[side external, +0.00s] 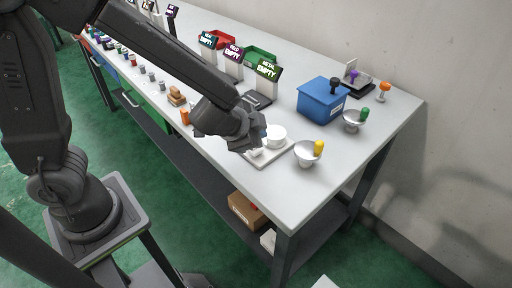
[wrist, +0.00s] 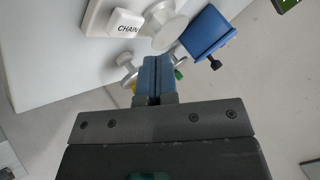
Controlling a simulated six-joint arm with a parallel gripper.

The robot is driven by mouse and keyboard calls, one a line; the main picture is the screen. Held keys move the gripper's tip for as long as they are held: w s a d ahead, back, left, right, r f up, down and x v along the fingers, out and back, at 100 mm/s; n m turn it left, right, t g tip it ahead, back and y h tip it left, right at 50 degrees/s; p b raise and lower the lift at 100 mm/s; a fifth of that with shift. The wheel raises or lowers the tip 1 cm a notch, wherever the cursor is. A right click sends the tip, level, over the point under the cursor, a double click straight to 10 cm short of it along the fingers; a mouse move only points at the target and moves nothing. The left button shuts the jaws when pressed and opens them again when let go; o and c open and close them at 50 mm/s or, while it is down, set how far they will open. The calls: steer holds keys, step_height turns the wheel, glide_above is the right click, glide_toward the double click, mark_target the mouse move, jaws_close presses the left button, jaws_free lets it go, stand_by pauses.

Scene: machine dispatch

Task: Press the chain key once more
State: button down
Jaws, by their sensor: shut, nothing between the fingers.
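The chain key is a white block lettered CHAIN (wrist: 124,22) at the top of the wrist view. It sits on a pale plate beside a white round piece (wrist: 165,28). In the side view the plate (side external: 272,158) lies near the front edge of the bench, with a white round piece (side external: 276,136) on it and the key partly hidden by my gripper. My gripper (wrist: 153,70) is shut and empty, its blue fingers together. In the wrist view the fingertips appear below the key and to its right; I cannot tell the height between them.
A bowl with a yellow knob (side external: 307,156) stands right of the plate. A blue box (side external: 318,104) and a bowl with a green knob (side external: 353,122) are farther back. An orange item (side external: 185,117) is left of my gripper.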

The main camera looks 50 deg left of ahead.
steer(key=shift+r, duration=1.8)
steer(key=shift+a+r, duration=0.1)
steer(key=s+a+r+n+g+y, duration=0.2)
steer(key=s+a+r+n, duration=0.3)
steer(key=s+a+r, duration=0.15)
steer(key=s+r+n+g+h, duration=0.1)
steer(key=s+r+n+h, duration=0.1)
steer(key=s, duration=0.9)
steer(key=shift+d+r+n+g+h, duration=0.2)
steer(key=shift+d+n+g+h, duration=0.1)
steer(key=shift+n+h, duration=0.15)
